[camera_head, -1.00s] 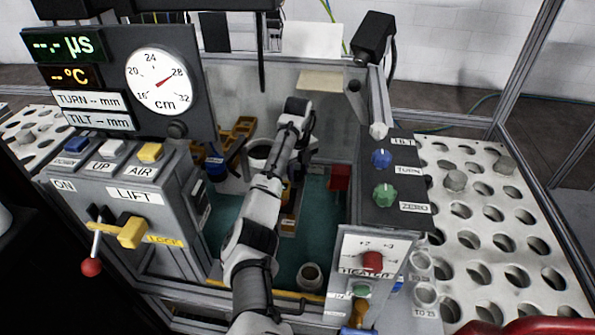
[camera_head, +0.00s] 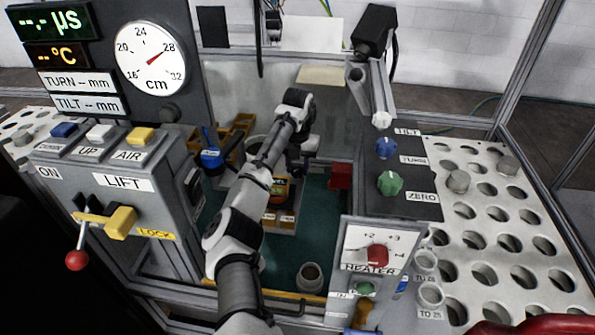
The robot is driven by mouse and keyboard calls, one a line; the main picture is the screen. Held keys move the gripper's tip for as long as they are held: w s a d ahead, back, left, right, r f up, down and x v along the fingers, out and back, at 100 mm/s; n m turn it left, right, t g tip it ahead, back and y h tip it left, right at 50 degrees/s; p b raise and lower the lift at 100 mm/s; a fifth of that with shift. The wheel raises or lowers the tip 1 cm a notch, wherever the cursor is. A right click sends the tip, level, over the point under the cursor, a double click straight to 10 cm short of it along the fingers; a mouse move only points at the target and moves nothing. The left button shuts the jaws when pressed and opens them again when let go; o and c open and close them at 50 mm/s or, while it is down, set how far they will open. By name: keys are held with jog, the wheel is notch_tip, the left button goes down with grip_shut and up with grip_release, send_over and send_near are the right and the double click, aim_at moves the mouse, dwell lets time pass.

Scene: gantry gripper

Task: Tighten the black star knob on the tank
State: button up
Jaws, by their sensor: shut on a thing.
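My gripper (camera_head: 297,163) hangs below the white and black wrist, deep in the open tank, and points down. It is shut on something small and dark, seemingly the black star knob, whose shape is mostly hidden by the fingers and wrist. I cannot make out the knob's arms or how far it is turned. The tank (camera_head: 285,252) has a green floor and grey walls. My arm crosses its opening from the front and hides part of the inside.
The lift box (camera_head: 120,182) with its lever stands left, the heater panel (camera_head: 357,238) front right. A dark panel (camera_head: 410,200) with blue and green knobs stands right. A round pot (camera_head: 311,277) sits near the tank's front. A perforated rack (camera_head: 500,236) lies right.

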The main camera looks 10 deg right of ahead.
jog(key=shift+m+b, duration=0.45)
jog(key=shift+m, duration=0.05)
jog(key=o, duration=1)
jog(key=shift+r+p, duration=0.15)
jog(key=shift+p, duration=0.4)
